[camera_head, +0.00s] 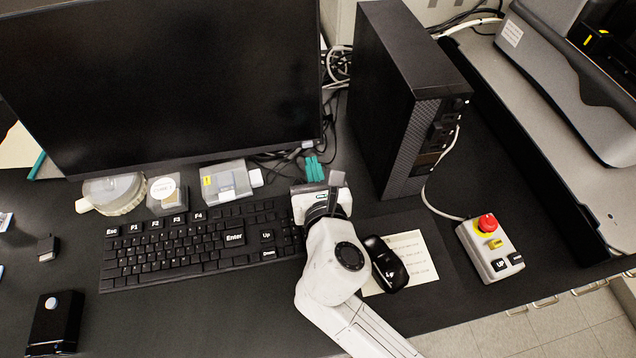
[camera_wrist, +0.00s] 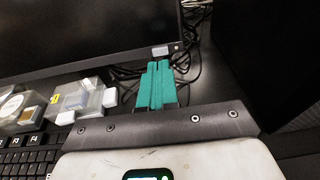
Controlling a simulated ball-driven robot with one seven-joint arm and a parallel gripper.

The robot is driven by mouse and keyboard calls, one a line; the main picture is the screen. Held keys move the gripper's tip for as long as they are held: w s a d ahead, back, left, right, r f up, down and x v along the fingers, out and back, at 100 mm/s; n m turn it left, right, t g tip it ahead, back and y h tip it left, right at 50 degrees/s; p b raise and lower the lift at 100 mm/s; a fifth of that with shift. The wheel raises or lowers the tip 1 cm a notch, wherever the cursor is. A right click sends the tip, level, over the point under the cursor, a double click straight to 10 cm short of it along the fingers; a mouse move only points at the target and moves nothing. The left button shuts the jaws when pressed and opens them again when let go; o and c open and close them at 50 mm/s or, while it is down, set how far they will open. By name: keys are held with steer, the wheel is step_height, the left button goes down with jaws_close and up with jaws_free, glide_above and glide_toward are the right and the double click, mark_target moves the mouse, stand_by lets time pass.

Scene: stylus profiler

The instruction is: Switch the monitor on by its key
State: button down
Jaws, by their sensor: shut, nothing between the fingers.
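The monitor (camera_head: 170,80) stands at the back left with a dark screen. In the wrist view its lower bezel (camera_wrist: 90,62) crosses the top left. A small light-grey key-like piece (camera_wrist: 160,50) sits at the bezel's lower right corner, with a pale dot (camera_wrist: 179,46) beside it. The grey piece also shows in the head view (camera_head: 307,145). My gripper (camera_head: 314,168) has teal fingers pressed together and empty. In the wrist view the fingertips (camera_wrist: 158,66) lie just below the grey piece; I cannot tell whether they touch it.
A keyboard (camera_head: 200,240) lies in front of the monitor. Small clear boxes (camera_head: 226,182) stand left of my gripper. A black computer tower (camera_head: 405,100) stands close on the right. A mouse (camera_head: 386,263) and a control box with a red button (camera_head: 490,248) lie farther right.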

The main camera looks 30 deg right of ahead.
mark_target(307, 146)
steer(key=shift+x, duration=2.2)
